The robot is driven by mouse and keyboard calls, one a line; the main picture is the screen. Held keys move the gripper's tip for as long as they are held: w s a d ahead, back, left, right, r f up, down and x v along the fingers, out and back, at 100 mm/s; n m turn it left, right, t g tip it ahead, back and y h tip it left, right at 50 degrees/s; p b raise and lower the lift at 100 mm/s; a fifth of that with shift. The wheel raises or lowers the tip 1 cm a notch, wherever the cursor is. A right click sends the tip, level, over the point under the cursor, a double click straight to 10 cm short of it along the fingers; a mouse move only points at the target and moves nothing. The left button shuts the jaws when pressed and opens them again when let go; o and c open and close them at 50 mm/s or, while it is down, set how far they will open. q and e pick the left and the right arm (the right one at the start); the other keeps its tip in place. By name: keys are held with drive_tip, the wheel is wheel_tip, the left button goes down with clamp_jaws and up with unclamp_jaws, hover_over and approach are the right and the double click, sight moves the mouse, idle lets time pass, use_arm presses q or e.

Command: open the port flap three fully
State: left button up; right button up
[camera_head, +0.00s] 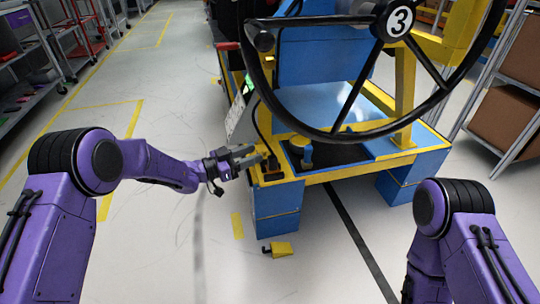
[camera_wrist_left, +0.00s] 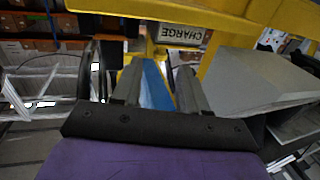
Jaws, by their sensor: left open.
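My left gripper (camera_head: 250,155) is open beside the front left corner of the blue and yellow vehicle (camera_head: 290,225). In the left wrist view, the two grey fingers (camera_wrist_left: 158,88) are apart. A blue and yellow part (camera_wrist_left: 155,85) shows between and beyond them, below a white CHARGE label (camera_wrist_left: 181,34) on a yellow beam. I cannot tell whether that part is port flap three or whether the fingers touch it. A small yellow piece (camera_head: 281,249) shows low by the vehicle's front. My right arm is at the lower right, its gripper out of view.
A black steering wheel (camera_head: 340,131) with a white 3 on its hub (camera_head: 399,21) overhangs the vehicle. Shelves with brown boxes (camera_head: 509,114) stand at the right, and carts (camera_head: 40,55) at the far left. The floor left of the vehicle is clear.

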sight(270, 153)
use_arm(q)
drive_tip(key=b+x, duration=0.1)
drive_tip(key=x, duration=0.6)
drive_tip(key=shift+c, duration=0.2)
